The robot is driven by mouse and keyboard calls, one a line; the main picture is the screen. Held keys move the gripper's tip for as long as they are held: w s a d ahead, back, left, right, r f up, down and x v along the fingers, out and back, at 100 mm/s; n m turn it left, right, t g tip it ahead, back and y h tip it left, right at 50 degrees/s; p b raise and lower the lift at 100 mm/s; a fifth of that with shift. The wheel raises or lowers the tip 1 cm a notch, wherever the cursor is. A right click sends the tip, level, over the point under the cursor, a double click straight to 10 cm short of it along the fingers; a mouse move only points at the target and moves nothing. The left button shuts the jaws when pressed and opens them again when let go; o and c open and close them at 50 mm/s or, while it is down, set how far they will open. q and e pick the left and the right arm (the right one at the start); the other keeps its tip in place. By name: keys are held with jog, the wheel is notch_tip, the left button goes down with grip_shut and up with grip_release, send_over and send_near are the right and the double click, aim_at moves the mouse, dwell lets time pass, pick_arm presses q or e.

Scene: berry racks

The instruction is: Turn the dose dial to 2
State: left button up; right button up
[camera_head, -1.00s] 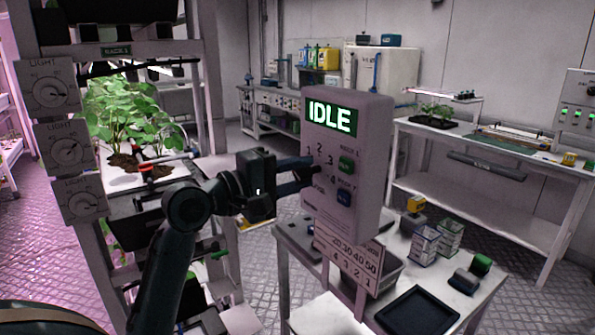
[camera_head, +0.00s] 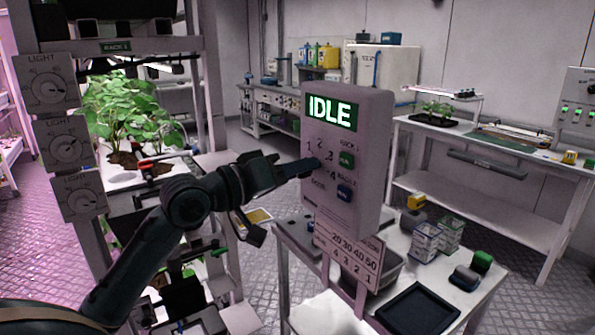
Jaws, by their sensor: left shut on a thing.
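The dosing panel (camera_head: 365,205) is a pale upright box with a green screen (camera_head: 329,112) reading IDLE. On its front are the printed dose numbers 1 to 4, a green button (camera_head: 346,160) and a blue button (camera_head: 344,192). The dose dial lies among the numbers at the panel's left side, mostly hidden by my left gripper (camera_head: 313,166). My left gripper comes in from the left, its fingers shut on the dial. The dial's pointer is hidden, so its setting cannot be read. My right gripper is not in view.
A chart (camera_head: 348,258) with numbers hangs below the panel. Behind it a table holds a black tray (camera_head: 418,309), a grey bin and small boxes (camera_head: 425,240). A plant rack with light dials (camera_head: 47,88) stands at the left. A white bench (camera_head: 480,205) is at the right.

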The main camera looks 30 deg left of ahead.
pick_arm(q)
jog(key=shift+m, duration=0.8)
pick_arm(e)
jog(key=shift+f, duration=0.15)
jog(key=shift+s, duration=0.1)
pick_arm(q)
jog(key=o, duration=1)
jog(key=shift+c, duration=0.2)
jog(key=b+v, duration=0.4)
jog(key=v, duration=0.9)
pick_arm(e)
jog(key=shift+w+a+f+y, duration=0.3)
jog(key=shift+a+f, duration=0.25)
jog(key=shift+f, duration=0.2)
pick_arm(q)
jog(key=shift+s, duration=0.1)
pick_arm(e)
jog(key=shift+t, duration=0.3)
